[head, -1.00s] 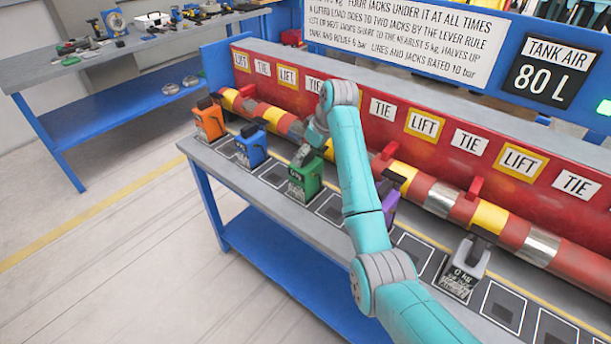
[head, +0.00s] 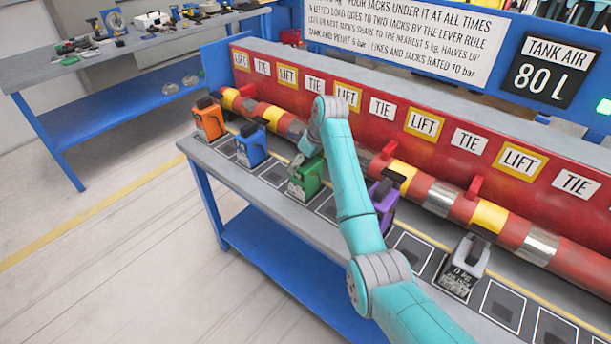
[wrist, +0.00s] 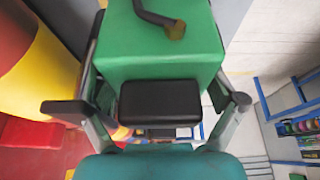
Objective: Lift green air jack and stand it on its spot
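The green air jack (head: 309,184) stands upright on the front strip of the grey bench, between the blue and purple jacks. My gripper (head: 299,168) is low over it from above, with a grey finger in front of its upper face. In the wrist view the jack's green body (wrist: 160,55) and black top block (wrist: 160,102) lie between the two fingers of my gripper (wrist: 155,105). The fingers are spread on either side, with a gap beside the block. Grip contact is not clear. Dark framed spots (head: 413,250) line the bench; which is the green jack's is not clear.
An orange jack (head: 209,119) and a blue jack (head: 252,147) stand to the left. A purple jack (head: 385,203) is close to my forearm, and a grey jack (head: 465,265) stands right. A striped pipe (head: 440,197) runs behind them along the red beam (head: 490,185).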

